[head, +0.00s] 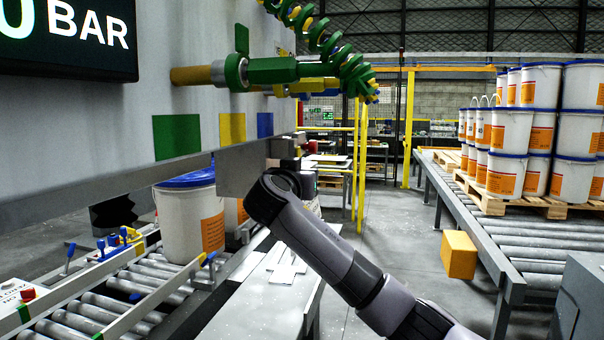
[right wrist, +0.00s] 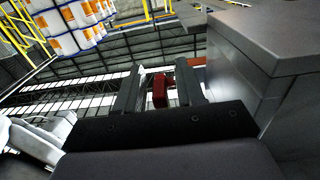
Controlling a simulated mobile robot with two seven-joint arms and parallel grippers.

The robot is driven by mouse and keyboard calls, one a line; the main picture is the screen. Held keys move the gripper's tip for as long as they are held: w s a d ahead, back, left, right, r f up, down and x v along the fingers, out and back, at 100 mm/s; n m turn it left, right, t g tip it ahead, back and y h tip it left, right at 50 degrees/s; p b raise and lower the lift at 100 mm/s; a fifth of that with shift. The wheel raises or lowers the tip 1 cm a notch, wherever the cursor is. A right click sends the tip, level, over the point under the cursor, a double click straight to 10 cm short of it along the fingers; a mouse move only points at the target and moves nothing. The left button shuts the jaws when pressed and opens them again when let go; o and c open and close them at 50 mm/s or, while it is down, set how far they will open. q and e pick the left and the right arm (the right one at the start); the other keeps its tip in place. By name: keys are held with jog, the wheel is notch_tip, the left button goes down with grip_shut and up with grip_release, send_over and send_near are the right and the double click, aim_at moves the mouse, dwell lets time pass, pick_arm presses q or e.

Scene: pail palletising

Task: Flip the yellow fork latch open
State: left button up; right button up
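In the head view, small yellow and blue levers (head: 125,238) stand beside the roller conveyor, by a white pail (head: 190,222) with a blue lid. A green pipe coupling (head: 262,71) with yellow parts juts from the grey machine wall higher up. I cannot tell which yellow part is the fork latch. My right arm comes in from the lower right and bends up beside the machine; its fingers are not clear there. In the right wrist view, my right gripper (right wrist: 158,88) has its two dark fingers apart. A small red block (right wrist: 159,92) shows between them, touching neither finger. My left gripper is out of view.
Roller conveyors run at left (head: 95,302) and right (head: 525,240). Stacked pails (head: 540,130) stand on a pallet at right. A yellow box (head: 459,254) is beside the right conveyor. A large grey block (right wrist: 265,60) is close at the right of the wrist view.

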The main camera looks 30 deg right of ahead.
grip_shut()
jog(key=s+d+r+n, duration=0.3)
jog(key=r+n, duration=0.4)
jog(key=n, duration=1.3)
jog(key=shift+s+d, duration=0.15)
jog(key=shift+s, duration=0.3)
jog(key=shift+r, duration=0.2)
dwell(0.4)
